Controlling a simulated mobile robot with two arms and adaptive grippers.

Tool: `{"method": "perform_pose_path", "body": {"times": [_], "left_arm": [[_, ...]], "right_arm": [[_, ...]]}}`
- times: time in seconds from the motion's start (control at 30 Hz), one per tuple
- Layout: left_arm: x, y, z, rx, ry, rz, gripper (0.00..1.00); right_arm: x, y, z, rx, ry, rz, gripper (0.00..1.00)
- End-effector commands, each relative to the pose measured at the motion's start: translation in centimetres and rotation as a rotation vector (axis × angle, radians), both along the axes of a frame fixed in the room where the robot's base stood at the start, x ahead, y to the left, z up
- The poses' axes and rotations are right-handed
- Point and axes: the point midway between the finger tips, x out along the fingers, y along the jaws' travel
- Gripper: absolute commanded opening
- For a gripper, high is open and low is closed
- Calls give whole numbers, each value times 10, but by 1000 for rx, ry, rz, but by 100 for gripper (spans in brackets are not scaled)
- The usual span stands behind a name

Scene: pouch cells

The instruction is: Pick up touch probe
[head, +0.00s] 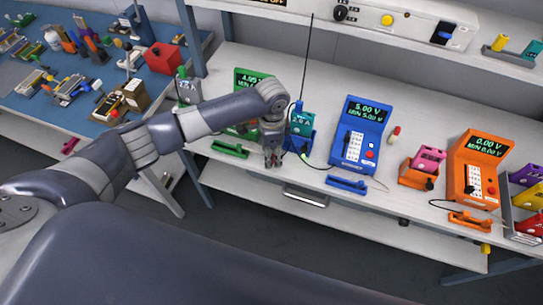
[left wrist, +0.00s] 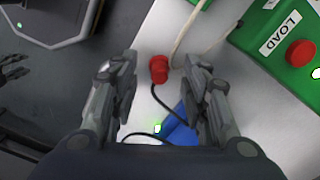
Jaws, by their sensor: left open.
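My left gripper (head: 273,160) hangs over the front of the white bench, between the green tester and the blue tester. In the left wrist view the left gripper (left wrist: 163,92) is open, its two fingers apart. A small red cylindrical piece (left wrist: 158,69) with a black cable shows in the gap between the fingers, and I see no grip on it. It may be the touch probe, but I cannot tell for sure. In the head view it is hidden behind the gripper.
A blue cradle (head: 297,144) with a teal cell stands just right of the gripper. The green tester (head: 246,83) is partly hidden by my arm. The blue tester (head: 359,133) and orange tester (head: 473,166) stand to the right. A cluttered blue mat (head: 40,107) lies far left.

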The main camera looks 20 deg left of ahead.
Motion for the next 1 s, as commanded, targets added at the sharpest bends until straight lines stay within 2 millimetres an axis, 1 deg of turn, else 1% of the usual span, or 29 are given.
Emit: {"method": "perform_pose_path", "body": {"times": [0.03, 0.1, 0.33, 0.37, 0.4, 0.47, 0.5, 0.53, 0.87, 1.0], "left_arm": [[-1, 0, -6, 2, 3, 0, 42], [-1, 0, -10, 0, 1, -1, 42], [-1, 0, -12, 1, 0, -1, 42], [-1, 0, -12, 1, 0, -1, 37], [-1, 0, -12, 1, 0, 0, 28], [-1, 0, -12, 1, 0, 0, 15], [-1, 0, -12, 1, 0, 0, 6], [-1, 0, -12, 1, 0, 0, 0], [-1, 0, -12, 1, 2, 0, 0], [-1, 0, -9, 1, 0, 0, 0]], "right_arm": [[0, 0, 2, 0, 0, 0, 40], [0, 0, 2, 0, 0, 0, 40], [0, 0, 2, 0, 0, 1, 40], [0, 0, 2, 0, 0, 1, 40], [0, 0, 2, 0, 0, 1, 40], [0, 0, 2, 0, 0, 1, 40], [0, 0, 2, 0, 0, 1, 40], [0, 0, 2, 0, 0, 1, 40], [0, -1, 2, -1, 0, 2, 40], [0, -2, 0, -2, 0, 2, 40]]}}
